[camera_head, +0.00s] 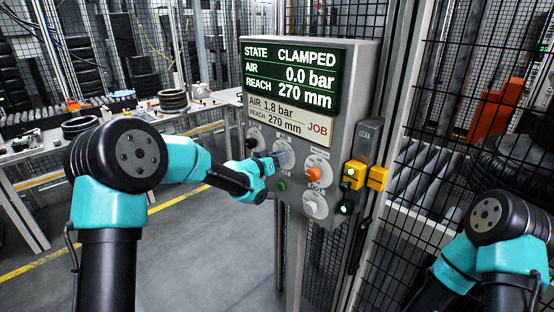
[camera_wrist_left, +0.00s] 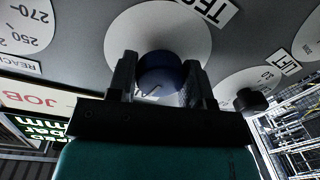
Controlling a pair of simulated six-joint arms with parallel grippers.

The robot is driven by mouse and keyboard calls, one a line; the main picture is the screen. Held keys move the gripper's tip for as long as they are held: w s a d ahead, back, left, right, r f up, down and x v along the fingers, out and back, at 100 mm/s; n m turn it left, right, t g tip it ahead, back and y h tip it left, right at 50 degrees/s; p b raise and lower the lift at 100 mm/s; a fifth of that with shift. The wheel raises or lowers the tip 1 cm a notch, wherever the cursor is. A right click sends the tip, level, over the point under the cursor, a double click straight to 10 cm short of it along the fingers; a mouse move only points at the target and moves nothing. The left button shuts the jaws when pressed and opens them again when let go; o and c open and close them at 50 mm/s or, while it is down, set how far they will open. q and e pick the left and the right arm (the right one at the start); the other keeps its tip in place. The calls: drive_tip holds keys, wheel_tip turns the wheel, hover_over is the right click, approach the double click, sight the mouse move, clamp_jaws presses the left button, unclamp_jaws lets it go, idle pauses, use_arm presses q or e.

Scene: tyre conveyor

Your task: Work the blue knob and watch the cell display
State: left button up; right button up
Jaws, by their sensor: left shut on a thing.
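My left gripper (camera_head: 273,161) is at the control panel, shut on the blue knob (camera_wrist_left: 160,72). In the left wrist view its two fingers (camera_wrist_left: 162,82) stand on either side of the knob, in front of a round white dial plate (camera_wrist_left: 190,35). In the head view the gripper mostly hides the knob. The cell display (camera_head: 291,76) reads STATE CLAMPED, AIR 0.0 bar, REACH 270 mm. The job card (camera_head: 288,118) below reads AIR 1.8 bar, REACH 270 mm. My right gripper is not in view.
Close to the blue knob are a black knob (camera_wrist_left: 250,100), an orange knob (camera_head: 313,173), a white knob (camera_head: 315,207) and a green button (camera_head: 282,186). A yellow switch (camera_head: 353,175) is at the panel's right. Mesh fencing (camera_head: 420,180) stands right; a bench (camera_head: 30,150) with tyres stands left.

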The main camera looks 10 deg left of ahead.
use_arm(q)
drive_tip(key=n, duration=0.5)
drive_tip(key=shift+g, duration=0.3)
drive_tip(key=n, duration=0.5)
drive_tip(key=shift+h, duration=0.3)
drive_tip(key=shift+n, duration=0.3)
drive_tip(key=o, duration=0.9)
drive_tip(key=shift+r, duration=0.1)
drive_tip(key=v, duration=1.7)
drive_tip(key=shift+s+a+r, duration=0.15)
drive_tip(key=shift+a, duration=0.1)
